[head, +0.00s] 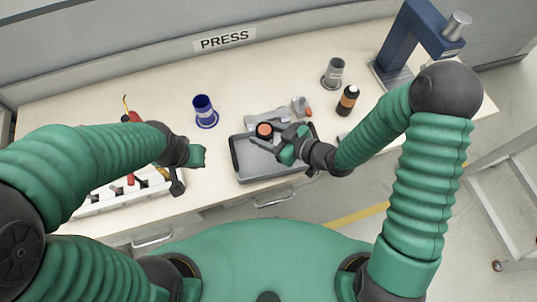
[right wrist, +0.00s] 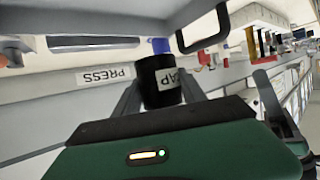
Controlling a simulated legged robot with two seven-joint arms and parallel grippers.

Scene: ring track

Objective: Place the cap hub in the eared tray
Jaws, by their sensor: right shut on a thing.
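The cap hub is a dark cylinder with an orange top (head: 264,130). In the right wrist view, which is upside down, it is black with a white CAP label (right wrist: 160,80). My right gripper (head: 273,137) is shut on it, one finger on each side. It shows over the far part of the eared tray; its height above the floor is unclear. The eared tray (head: 238,165) is grey with a dark rim; a dark handle shows in the wrist view (right wrist: 204,30). My left gripper (head: 190,157) is beside the tool rack; its jaws are unclear.
A blue flanged part (head: 204,111) stands left of the tray. A grey flanged part (head: 333,74) and a black-orange bottle (head: 347,100) stand to the right. Small parts (head: 301,107) lie behind the tray. A white tool rack (head: 110,195) is at left, a blue press (head: 410,45) at right.

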